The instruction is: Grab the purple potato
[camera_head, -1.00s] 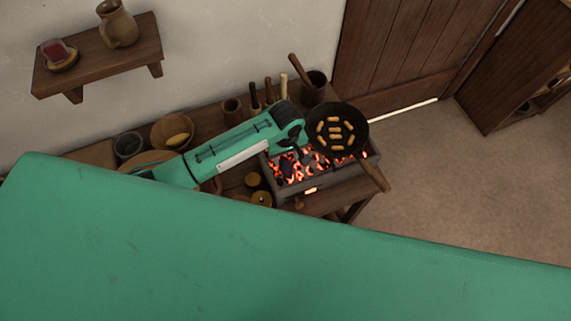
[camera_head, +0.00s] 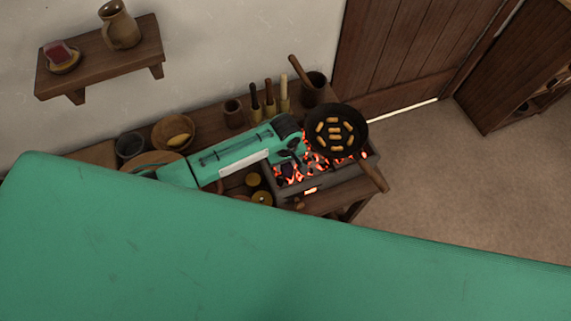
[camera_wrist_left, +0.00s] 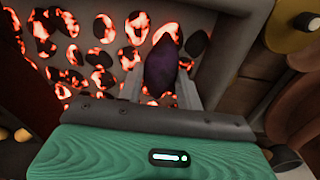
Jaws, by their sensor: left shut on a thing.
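The purple potato (camera_wrist_left: 161,67) is dark and oblong, and stands upright between my finger plates in the left wrist view. My left gripper (camera_wrist_left: 160,84) is shut on it, with glowing coals behind and around it. In the head view my left arm reaches in from the left, and the left gripper (camera_head: 288,160) is over the left part of the coal grill (camera_head: 318,178). The potato shows there only as a small dark patch, partly hidden by the hand. My right gripper is not in view.
A black pan (camera_head: 336,131) with several small brown pieces sits over the right of the grill. Tool handles stand behind my arm beside a dark pot (camera_head: 314,88). A bowl (camera_head: 173,132) and a grey cup (camera_head: 130,146) are at the left. A wall shelf (camera_head: 98,60) hangs above.

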